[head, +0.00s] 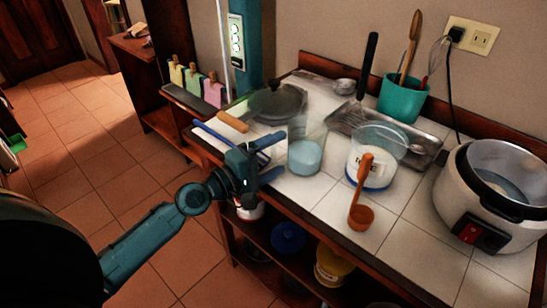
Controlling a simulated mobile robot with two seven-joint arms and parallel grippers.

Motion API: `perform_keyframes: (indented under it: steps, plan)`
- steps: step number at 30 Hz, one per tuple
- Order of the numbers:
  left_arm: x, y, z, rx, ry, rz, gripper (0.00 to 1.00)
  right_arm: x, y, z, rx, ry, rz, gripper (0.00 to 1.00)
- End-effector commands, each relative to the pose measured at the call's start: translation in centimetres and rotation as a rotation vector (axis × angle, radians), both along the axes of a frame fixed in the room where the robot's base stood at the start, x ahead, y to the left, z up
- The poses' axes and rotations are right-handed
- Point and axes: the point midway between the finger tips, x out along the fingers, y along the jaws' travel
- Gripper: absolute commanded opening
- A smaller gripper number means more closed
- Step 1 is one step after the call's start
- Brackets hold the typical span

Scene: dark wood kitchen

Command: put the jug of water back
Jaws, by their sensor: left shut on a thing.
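The jug of water (305,156) is a clear vessel with pale blue water in its lower part. It stands upright at the front left of the white tiled counter (335,198); I cannot tell whether its base touches the tiles. My left gripper (268,159) is at the jug's left side, shut on it, its fingers pointing right. The exact grip spot is partly hidden by the gripper itself. My right gripper is not in view.
A clear tub (370,182) with an orange scoop (361,215) stands right of the jug. A rice cooker (465,195) is far right. Behind are a lidded pan (277,101), a metal tray (424,156) and a teal utensil holder (403,101). Front tiles are partly clear.

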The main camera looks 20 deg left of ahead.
Motion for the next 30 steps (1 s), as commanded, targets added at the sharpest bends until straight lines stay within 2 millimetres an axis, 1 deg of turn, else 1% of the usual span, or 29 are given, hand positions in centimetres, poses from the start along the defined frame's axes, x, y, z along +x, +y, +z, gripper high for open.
perform_keyframes:
  steps: [1,4,5,11,17,21,22,25,30]
  plan:
    - [0.1,0.0,0.2,-0.002,-0.006,0.001,0.35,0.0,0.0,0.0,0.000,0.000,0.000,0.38]
    - [0.1,0.0,-0.2,-0.002,-0.006,0.001,0.35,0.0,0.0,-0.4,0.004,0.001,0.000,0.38]
    - [0.0,0.0,-0.3,0.001,-0.001,0.000,0.83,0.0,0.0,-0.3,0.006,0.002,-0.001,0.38]
    - [0.0,0.0,-0.2,0.001,-0.001,0.000,0.99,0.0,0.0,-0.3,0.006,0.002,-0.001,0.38]
    - [0.0,0.0,-0.2,0.001,0.000,0.000,1.00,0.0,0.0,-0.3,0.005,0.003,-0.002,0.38]
    - [-0.1,0.0,0.2,0.001,0.001,0.000,1.00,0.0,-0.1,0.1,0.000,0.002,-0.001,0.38]
    - [-0.4,0.3,-0.2,0.002,0.002,0.000,1.00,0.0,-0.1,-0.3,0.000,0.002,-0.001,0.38]
    - [-1.7,1.1,-0.4,0.004,0.002,0.001,1.00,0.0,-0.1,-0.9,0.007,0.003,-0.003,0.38]
    - [-4.9,2.9,-0.7,0.006,0.002,-0.001,1.00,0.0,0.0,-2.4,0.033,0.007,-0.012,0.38]
